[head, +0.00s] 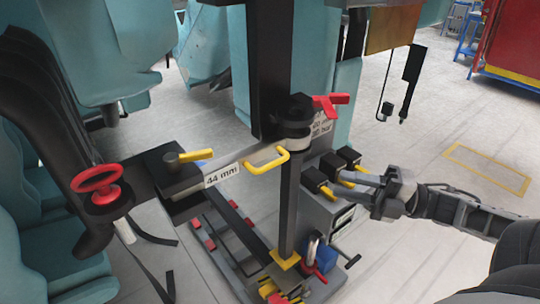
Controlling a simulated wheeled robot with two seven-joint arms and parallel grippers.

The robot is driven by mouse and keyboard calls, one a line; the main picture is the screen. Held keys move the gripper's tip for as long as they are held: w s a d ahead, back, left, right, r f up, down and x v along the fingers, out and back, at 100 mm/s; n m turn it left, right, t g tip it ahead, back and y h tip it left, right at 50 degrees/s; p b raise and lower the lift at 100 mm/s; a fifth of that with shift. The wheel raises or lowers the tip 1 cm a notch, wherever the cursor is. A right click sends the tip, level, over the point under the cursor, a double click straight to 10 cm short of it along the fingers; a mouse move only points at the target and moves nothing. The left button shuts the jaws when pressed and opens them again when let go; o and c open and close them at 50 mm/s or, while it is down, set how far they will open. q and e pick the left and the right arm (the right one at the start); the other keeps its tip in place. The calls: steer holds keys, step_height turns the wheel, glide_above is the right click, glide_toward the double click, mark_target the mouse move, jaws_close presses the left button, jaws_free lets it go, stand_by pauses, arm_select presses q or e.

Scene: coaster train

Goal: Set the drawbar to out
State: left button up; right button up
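A grey horizontal bar labelled "44 mm" (222,174), which I take to be the drawbar, runs from a dark block at the left to the black upright post. A yellow loop handle (268,162) sits on it near the post. Any in or out marking is too small to read. My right gripper (336,187) comes in from the right. Its fingers are apart, beside black boxes (318,181) with yellow levers, right of the post. It is well clear of the loop handle. Whether it touches a lever is unclear. My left gripper is not in view.
A yellow lever (188,156) tops the dark block. A padlock (313,249) and blue box are low down. Teal seats flank the left; open floor lies right.

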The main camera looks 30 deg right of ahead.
mark_target(274, 166)
steer(key=w+a+r, duration=0.1)
steer(key=w+a, duration=0.2)
steer(key=a, duration=0.1)
steer(key=w+a+r+n+g+y+b, duration=0.1)
steer(key=w+a, duration=0.2)
steer(key=a, duration=0.1)
steer(key=w+a+r+n, duration=0.1)
steer(key=w+a, duration=0.2)
steer(key=a, duration=0.1)
steer(key=shift+w+r, duration=0.4)
jaws_close()
